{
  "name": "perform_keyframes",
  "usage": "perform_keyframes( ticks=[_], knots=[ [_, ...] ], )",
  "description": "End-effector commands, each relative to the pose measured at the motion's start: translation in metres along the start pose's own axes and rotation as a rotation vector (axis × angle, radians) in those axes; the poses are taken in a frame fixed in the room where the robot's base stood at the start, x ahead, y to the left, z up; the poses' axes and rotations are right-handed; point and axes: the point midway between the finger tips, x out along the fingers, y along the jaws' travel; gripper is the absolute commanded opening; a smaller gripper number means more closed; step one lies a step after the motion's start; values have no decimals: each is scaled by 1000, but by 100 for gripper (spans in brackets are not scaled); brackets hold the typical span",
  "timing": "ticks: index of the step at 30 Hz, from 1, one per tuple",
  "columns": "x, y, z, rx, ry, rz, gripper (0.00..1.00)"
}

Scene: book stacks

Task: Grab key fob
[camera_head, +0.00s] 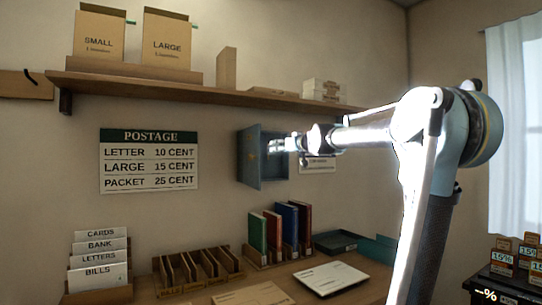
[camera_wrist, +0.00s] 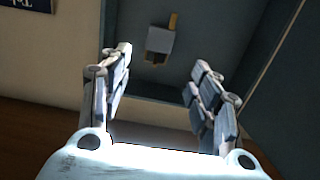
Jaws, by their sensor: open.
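A small key fob (camera_wrist: 159,42), grey with a tan upper part, shows in the wrist view against the dark inside of a wall cabinet. It seems to hang on the back wall. My gripper (camera_wrist: 160,78) is open, its two fingers spread on either side below the fob, with nothing between them. In the head view my gripper (camera_head: 277,146) reaches from the right to the front of the blue-grey cabinet (camera_head: 274,176), whose door (camera_head: 248,168) stands open on the left. The fob cannot be made out in the head view.
A wooden shelf (camera_head: 180,90) with boxes runs above the cabinet. A postage sign (camera_head: 149,160) hangs to the left. Below, a desk holds several books (camera_head: 287,228), a wooden sorter (camera_head: 197,268), a card rack (camera_head: 100,294) and a white pad (camera_head: 330,277).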

Motion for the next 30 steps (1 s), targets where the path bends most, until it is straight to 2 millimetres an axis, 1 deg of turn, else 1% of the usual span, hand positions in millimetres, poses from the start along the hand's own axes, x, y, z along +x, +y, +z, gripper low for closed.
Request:
perform_keyframes(
  ticks=[1,6,9,16,24,27,30],
  knots=[
    [9,0,0,0,0,-2,57],
    [30,0,0,-1,0,-2,57],
    [38,0,0,-1,0,-1,57],
    [48,1,2,-1,-1,-1,57],
    [79,4,8,-1,-1,-2,57],
    [88,5,8,-1,0,-2,57],
    [92,5,8,-1,0,-1,57]
  ],
)
